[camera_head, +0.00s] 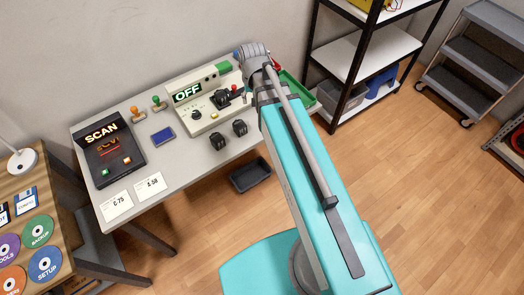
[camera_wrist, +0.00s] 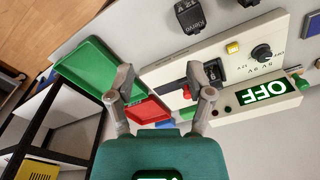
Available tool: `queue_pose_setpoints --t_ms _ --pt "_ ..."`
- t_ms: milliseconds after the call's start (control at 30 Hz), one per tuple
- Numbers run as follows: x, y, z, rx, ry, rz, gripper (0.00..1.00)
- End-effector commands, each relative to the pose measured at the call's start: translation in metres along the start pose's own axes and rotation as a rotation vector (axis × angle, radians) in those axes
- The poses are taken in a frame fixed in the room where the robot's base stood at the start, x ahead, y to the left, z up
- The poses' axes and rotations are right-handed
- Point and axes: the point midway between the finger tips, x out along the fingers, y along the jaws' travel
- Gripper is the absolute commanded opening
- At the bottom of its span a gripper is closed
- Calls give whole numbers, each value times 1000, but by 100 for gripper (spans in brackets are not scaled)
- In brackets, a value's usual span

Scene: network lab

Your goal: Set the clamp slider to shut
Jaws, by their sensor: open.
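The off-white control panel (camera_wrist: 225,82) lies below my gripper in the wrist view; it also shows on the table in the head view (camera_head: 218,118). It carries a dark slot (camera_wrist: 170,89) and a small red knob (camera_wrist: 187,92), probably the clamp slider's, plus a black block (camera_wrist: 213,71). I cannot read the slider's setting. My gripper (camera_wrist: 166,84) is open and empty. Its fingertips are spread on either side of the slot and red knob, the right one nearer the knob. Whether they touch the panel is unclear. The head view mostly hides my gripper behind my arm.
The panel has a lit OFF display (camera_wrist: 264,91), a yellow button (camera_wrist: 232,48) and a black dial (camera_wrist: 262,53). A green tray (camera_wrist: 92,72) and a red tray (camera_wrist: 150,110) lie beside it. Two black blocks (camera_head: 228,134) stand in front. A shelf rack (camera_head: 350,60) stands right of the table.

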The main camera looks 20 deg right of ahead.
Motion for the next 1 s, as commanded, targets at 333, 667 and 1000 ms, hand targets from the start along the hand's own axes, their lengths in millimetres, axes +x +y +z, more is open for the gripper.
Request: queue_pose_setpoints --t_ms 333,667,1000 --pt "30 6 36 -97 0 0 68" --pt "57 10 50 -133 -6 0 68" --pt "85 11 59 -146 -14 1 68"
